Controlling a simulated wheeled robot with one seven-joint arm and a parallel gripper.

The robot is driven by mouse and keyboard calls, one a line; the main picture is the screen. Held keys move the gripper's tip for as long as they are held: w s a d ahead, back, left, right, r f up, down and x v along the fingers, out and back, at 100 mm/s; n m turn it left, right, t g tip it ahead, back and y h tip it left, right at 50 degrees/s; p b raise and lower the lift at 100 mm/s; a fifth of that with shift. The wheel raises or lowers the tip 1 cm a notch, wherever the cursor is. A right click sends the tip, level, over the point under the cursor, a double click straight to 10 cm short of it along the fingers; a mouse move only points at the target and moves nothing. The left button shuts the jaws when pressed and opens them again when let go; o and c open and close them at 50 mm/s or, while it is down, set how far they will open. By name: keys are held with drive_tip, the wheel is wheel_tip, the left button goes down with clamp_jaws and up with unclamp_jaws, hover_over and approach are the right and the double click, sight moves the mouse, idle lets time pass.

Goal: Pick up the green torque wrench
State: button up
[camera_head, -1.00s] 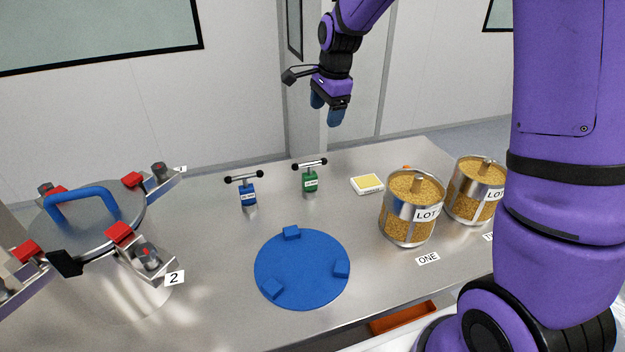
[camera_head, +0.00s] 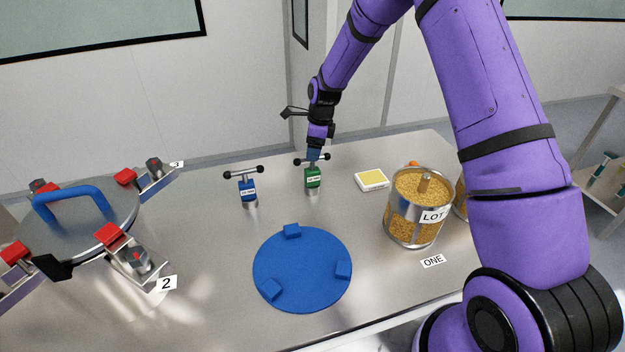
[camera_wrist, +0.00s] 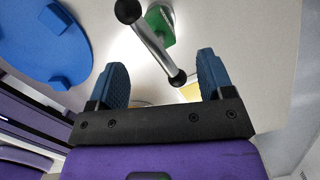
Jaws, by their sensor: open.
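The green torque wrench (camera_head: 312,178) stands upright on the steel table, with a silver T-bar handle ending in black balls on top. My gripper (camera_head: 314,156) is at its handle, pointing down and covering part of the bar. In the wrist view the green wrench (camera_wrist: 157,38) shows its bar slanting toward the space between my open fingers (camera_wrist: 164,82). One black ball end lies between the fingertips, near the right finger. I cannot tell whether the fingers touch the bar.
A blue torque wrench (camera_head: 247,190) stands to the left. A blue round plate (camera_head: 302,285) with several blocks lies in front. A yellow-topped pad (camera_head: 371,179) and a grain-filled canister (camera_head: 418,213) are to the right. A lidded vessel (camera_head: 85,225) with clamps is at the left.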

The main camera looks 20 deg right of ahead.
sight(311, 169)
drive_tip(key=shift+w+a+f, duration=0.1)
drive_tip(key=shift+a+f, duration=0.05)
drive_tip(key=shift+f, duration=1)
drive_tip(key=shift+s+a+f, duration=0.1)
drive_tip(key=shift+a+f, duration=0.1)
drive_tip(key=shift+f, duration=0.95)
drive_tip(key=shift+w+a+f, duration=0.1)
drive_tip(key=shift+a+f, duration=0.05)
drive_tip(key=shift+f, duration=1)
clamp_jaws()
drive_tip(key=shift+r, duration=0.1)
drive_tip(key=shift+r, duration=0.55)
drive_tip(key=shift+s+r, duration=0.25)
drive_tip(key=shift+r, duration=0.4)
drive_tip(key=shift+s+r, duration=0.2)
drive_tip(key=shift+r, duration=0.4)
drive_tip(key=s+a+r, duration=0.1)
drive_tip(key=s, duration=1.4)
drive_tip(key=shift+r, duration=0.15)
